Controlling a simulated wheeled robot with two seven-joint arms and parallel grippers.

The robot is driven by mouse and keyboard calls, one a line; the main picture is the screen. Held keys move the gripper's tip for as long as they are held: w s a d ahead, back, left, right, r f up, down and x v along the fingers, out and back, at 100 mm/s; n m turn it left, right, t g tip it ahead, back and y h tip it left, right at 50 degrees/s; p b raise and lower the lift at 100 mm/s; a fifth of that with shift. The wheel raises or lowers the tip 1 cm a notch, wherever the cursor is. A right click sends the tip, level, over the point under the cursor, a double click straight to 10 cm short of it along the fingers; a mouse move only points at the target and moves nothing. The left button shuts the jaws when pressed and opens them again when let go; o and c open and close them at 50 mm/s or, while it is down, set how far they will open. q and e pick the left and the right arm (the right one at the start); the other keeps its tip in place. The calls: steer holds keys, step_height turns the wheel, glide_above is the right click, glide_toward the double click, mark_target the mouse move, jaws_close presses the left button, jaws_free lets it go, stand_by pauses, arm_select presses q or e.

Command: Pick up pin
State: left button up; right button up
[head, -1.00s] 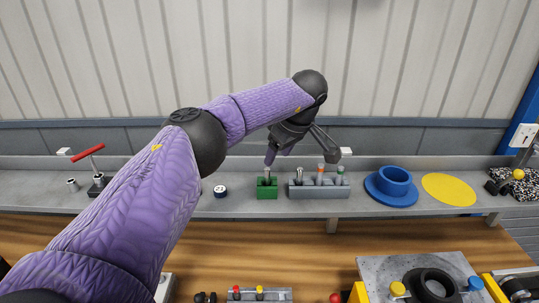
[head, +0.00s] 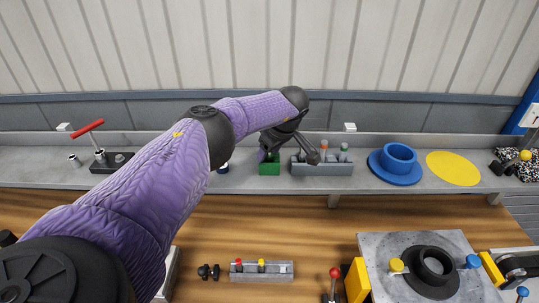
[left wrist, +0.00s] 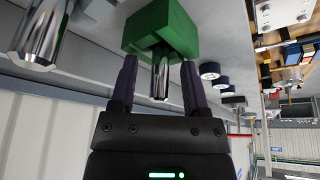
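A silver pin (left wrist: 161,80) stands in a green block (left wrist: 170,30) in the left wrist view. The green block also shows on the grey shelf in the head view (head: 269,169), where my gripper hides its pin. My left gripper (left wrist: 159,66) is open, with one finger on each side of the pin and gaps to it. The fingertips are close to the block's face. In the head view the left gripper (head: 287,154) is over the green block and the left part of the grey rack. My right gripper is not in view.
The grey rack (head: 322,169) with several pins stands just right of the green block. A blue flanged ring (head: 396,165) and a yellow disc (head: 453,168) lie farther right. A red-handled lever (head: 88,129) stands at the left. A wooden bench is below the shelf.

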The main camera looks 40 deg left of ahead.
arm_select(q)
jaws_close()
steer(key=shift+r, duration=0.1)
step_height(320, 180, up, 10)
steer(key=shift+f+b, duration=0.1)
steer(key=shift+b, duration=0.2)
